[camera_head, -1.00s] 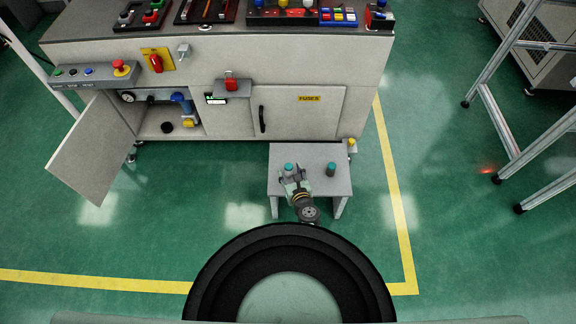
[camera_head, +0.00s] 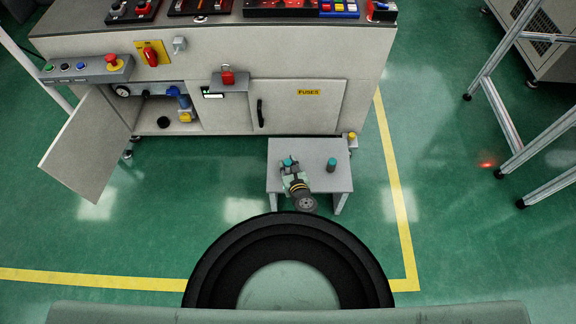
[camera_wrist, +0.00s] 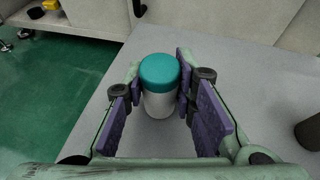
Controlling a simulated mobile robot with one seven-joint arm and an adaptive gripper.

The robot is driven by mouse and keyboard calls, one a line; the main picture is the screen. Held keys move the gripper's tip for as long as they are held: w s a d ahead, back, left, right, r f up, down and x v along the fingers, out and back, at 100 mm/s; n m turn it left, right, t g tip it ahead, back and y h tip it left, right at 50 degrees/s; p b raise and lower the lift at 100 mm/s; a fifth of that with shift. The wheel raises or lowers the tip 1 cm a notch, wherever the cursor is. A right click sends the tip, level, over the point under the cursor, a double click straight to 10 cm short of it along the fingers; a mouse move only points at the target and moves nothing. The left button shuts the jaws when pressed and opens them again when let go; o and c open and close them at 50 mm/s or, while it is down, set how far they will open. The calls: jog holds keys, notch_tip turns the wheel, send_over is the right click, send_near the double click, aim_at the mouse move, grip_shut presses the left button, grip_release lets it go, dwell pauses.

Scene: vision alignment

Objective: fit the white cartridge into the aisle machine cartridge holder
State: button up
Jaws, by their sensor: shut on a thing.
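The white cartridge (camera_wrist: 158,104) with a teal cap (camera_wrist: 160,69) stands upright between the purple pads of my gripper (camera_wrist: 167,103). The pads are shut on its sides. In the head view only its teal cap (camera_head: 287,161) shows clearly beside my gripper (camera_head: 291,172), over the left part of the small grey table (camera_head: 318,182). I cannot tell whether its base touches the table. The open cabinet at the machine's lower left holds a blue part with a yellow base (camera_head: 184,116). I cannot make out for certain which part is the cartridge holder.
A dark cartridge with a teal top (camera_head: 331,165) stands on the table's right side; its dark body shows in the wrist view (camera_wrist: 309,132). The cabinet door (camera_head: 86,150) hangs open to the left. A metal frame (camera_head: 500,120) stands at right. Green floor before the cabinet is clear.

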aim_at(288, 163)
jog(key=shift+c, duration=1.1)
notch_tip(288, 163, up, 10)
jog(key=p, duration=0.4)
jog(key=shift+p, duration=0.35)
jog(key=shift+s, duration=0.1)
